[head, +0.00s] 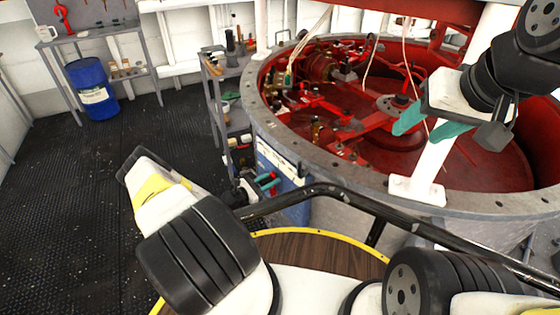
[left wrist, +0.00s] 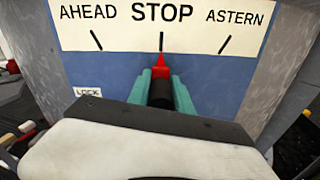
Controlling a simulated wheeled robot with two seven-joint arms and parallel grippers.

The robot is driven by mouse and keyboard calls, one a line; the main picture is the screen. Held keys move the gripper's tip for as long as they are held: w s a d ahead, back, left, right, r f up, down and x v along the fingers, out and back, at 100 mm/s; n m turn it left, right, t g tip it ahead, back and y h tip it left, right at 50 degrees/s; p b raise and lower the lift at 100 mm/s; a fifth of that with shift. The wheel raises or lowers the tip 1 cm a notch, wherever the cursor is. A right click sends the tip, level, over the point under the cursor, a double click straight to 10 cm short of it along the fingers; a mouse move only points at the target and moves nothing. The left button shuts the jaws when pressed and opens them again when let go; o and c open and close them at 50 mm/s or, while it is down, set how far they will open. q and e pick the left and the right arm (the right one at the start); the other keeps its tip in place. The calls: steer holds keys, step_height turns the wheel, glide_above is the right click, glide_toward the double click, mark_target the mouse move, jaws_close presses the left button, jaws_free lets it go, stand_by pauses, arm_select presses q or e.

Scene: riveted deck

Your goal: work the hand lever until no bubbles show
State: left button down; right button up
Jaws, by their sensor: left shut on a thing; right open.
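My left gripper (head: 268,183) is low by the blue cabinet beside the big round tank. In the left wrist view its teal fingers (left wrist: 161,88) are shut on a lever with a black grip (left wrist: 161,95) and a red pointed tip (left wrist: 162,63). The tip points up at the STOP mark on a white plate (left wrist: 165,22) lettered AHEAD, STOP and ASTERN. A small LOCK label (left wrist: 87,92) is at the lower left of the blue panel. My right gripper (head: 430,125) is open and empty above the tank's rim. I see no bubbles or sight glass that I can make out.
The tank rim (head: 262,125) encloses red machinery. A black handrail (head: 340,193) and a yellow-edged wooden top (head: 315,250) are in front. A grey shelf rack (head: 212,105) stands left of the tank. A blue drum (head: 92,85) stands further back; the black floor (head: 75,170) is clear.

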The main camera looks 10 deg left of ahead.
mark_target(269, 168)
arm_select(q)
steer(key=shift+a, duration=0.1)
stand_by(0.6)
steer(key=shift+w+a+n, duration=0.4)
steer(key=shift+w+a, duration=0.05)
steer(key=shift+a, duration=0.05)
steer(key=w+a+n, duration=0.1)
steer(key=w+a+f+n, duration=0.1)
steer(key=a, duration=0.1)
steer(key=shift+w+a+n, duration=0.15)
steer(key=shift+w+n, duration=0.15)
steer(key=shift+w, duration=0.05)
steer(key=shift+w+a+f+n, duration=0.15)
steer(key=shift+w+a+n, duration=0.3)
steer(key=shift+a+n, duration=0.15)
steer(key=c, duration=1.2)
jaws_free()
steer(key=shift+c, duration=0.2)
steer(key=shift+o, duration=0.3)
steer(key=shift+d, duration=0.15)
steer(key=shift+s, duration=0.1)
steer(key=v, duration=0.7)
steer(key=shift+s+a, duration=0.25)
steer(key=shift+s, duration=0.05)
